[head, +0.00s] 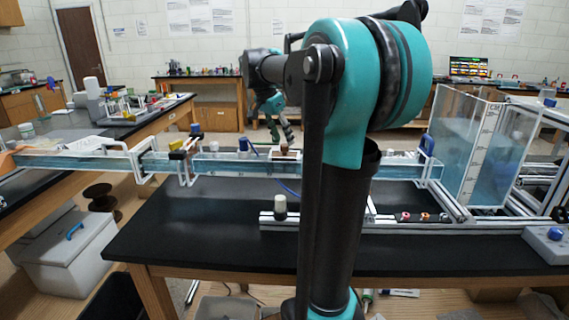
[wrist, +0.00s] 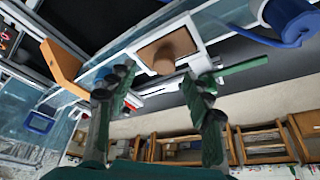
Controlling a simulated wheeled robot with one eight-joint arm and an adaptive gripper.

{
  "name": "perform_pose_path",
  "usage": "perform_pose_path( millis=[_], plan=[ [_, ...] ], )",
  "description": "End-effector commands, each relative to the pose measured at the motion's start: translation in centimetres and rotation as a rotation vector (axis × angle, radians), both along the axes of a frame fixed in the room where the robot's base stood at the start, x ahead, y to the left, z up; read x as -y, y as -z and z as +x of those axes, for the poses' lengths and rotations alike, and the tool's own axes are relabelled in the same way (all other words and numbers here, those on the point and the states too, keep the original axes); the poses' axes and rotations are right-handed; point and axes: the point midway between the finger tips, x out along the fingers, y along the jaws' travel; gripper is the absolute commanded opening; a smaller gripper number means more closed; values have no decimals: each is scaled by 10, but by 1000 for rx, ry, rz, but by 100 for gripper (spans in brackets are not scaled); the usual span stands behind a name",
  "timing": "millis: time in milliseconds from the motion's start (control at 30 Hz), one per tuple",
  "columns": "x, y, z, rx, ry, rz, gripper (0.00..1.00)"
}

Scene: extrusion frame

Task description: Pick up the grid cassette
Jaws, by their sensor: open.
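A white square frame with a brown panel and a brown knob, which looks like the grid cassette (wrist: 183,43), sits at the clear channel in the wrist view. In the head view a small brown-topped white piece, apparently the same cassette (head: 284,152), sits at the long water channel (head: 220,165). My gripper (wrist: 163,82) is open, with its two dark green fingers apart on either side below the knob in the picture. Nothing is between the fingers. In the head view my gripper (head: 281,131) hangs just above the cassette, apart from it.
A black-topped bench (head: 220,220) carries the channel, white rails and a small cream-capped cylinder (head: 280,207). A clear water tank (head: 487,150) stands at the right. In the wrist view a blue spool-like part (wrist: 292,20) and an orange block (wrist: 63,68) flank the cassette.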

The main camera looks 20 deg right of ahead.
Motion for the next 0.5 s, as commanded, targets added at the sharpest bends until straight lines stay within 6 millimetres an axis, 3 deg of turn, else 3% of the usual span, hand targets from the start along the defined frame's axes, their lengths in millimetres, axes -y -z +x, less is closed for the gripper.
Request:
perform_pose_path(
  millis=[300, 500],
  plan=[
    [11, 39, 10, 1, 2, 0, 51],
    [13, 45, 11, 0, 0, 0, 51]
  ],
)
